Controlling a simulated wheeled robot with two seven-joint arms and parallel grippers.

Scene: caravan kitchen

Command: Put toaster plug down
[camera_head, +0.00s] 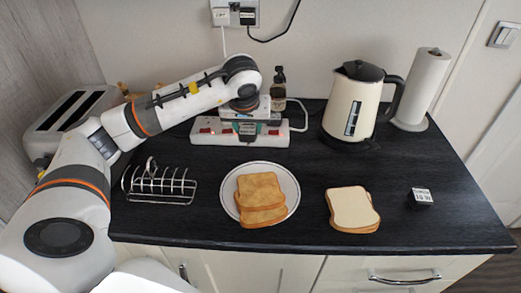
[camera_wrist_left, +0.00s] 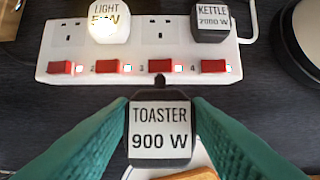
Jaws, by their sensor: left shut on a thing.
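The toaster plug (camera_wrist_left: 160,138), a dark block with a white "TOASTER 900 W" label, is between the green fingers of my left gripper (camera_wrist_left: 160,135) in the left wrist view. The gripper is shut on it. A dark pin shows at the plug's far edge. In that view the plug appears just in front of the white power strip (camera_wrist_left: 85,75); its height above the counter is hard to tell. In the head view my left gripper (camera_head: 247,130) is over the strip's front area and hides part of it. My right gripper is not in view.
The strip holds a light plug (camera_wrist_left: 108,22) and a kettle plug (camera_wrist_left: 211,22); two sockets are empty. The toaster (camera_head: 75,115), toast rack (camera_head: 160,185), plate (camera_head: 228,200), bread (camera_head: 353,209), small labelled black block (camera_head: 421,197) and kettle (camera_head: 352,105) stand around. Counter right of the bread is mostly clear.

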